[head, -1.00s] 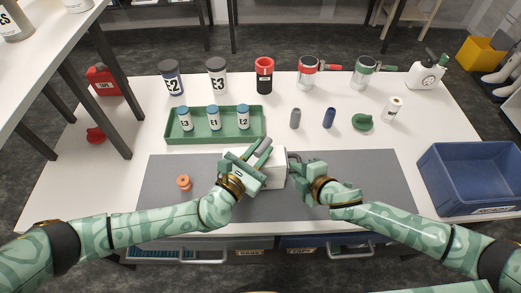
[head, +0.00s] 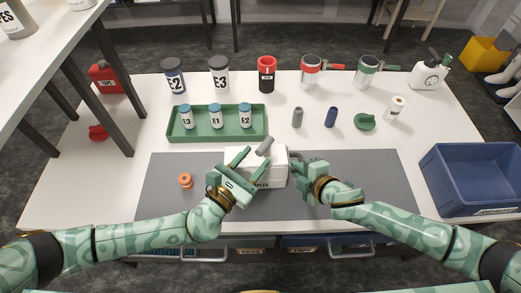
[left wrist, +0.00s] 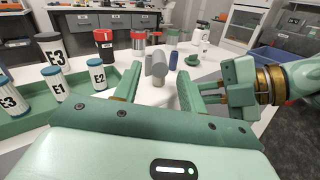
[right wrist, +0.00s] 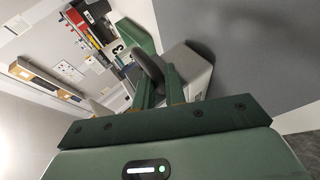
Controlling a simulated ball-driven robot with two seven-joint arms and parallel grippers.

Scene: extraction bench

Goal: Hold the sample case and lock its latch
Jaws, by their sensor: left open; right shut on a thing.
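The white sample case (head: 276,172) stands on the grey mat, with dark lettering on its front partly covered by my left gripper. A grey latch lever (head: 265,146) sticks up tilted from its top. My left gripper (head: 252,160) is open at the case's left side. In the left wrist view the lever (left wrist: 159,65) shows between and beyond the two fingers, apart from them. My right gripper (head: 298,164) is shut on the dark handle on the case's right side. The handle (right wrist: 150,66) also shows in the right wrist view. I cannot tell whether the latch is locked.
A green tray (head: 205,137) with several labelled bottles stands behind the case. A grey cylinder (head: 297,117), a blue cylinder (head: 331,117) and a green lid (head: 365,122) stand back right. An orange spool (head: 185,180) is left. A blue bin (head: 470,180) is far right.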

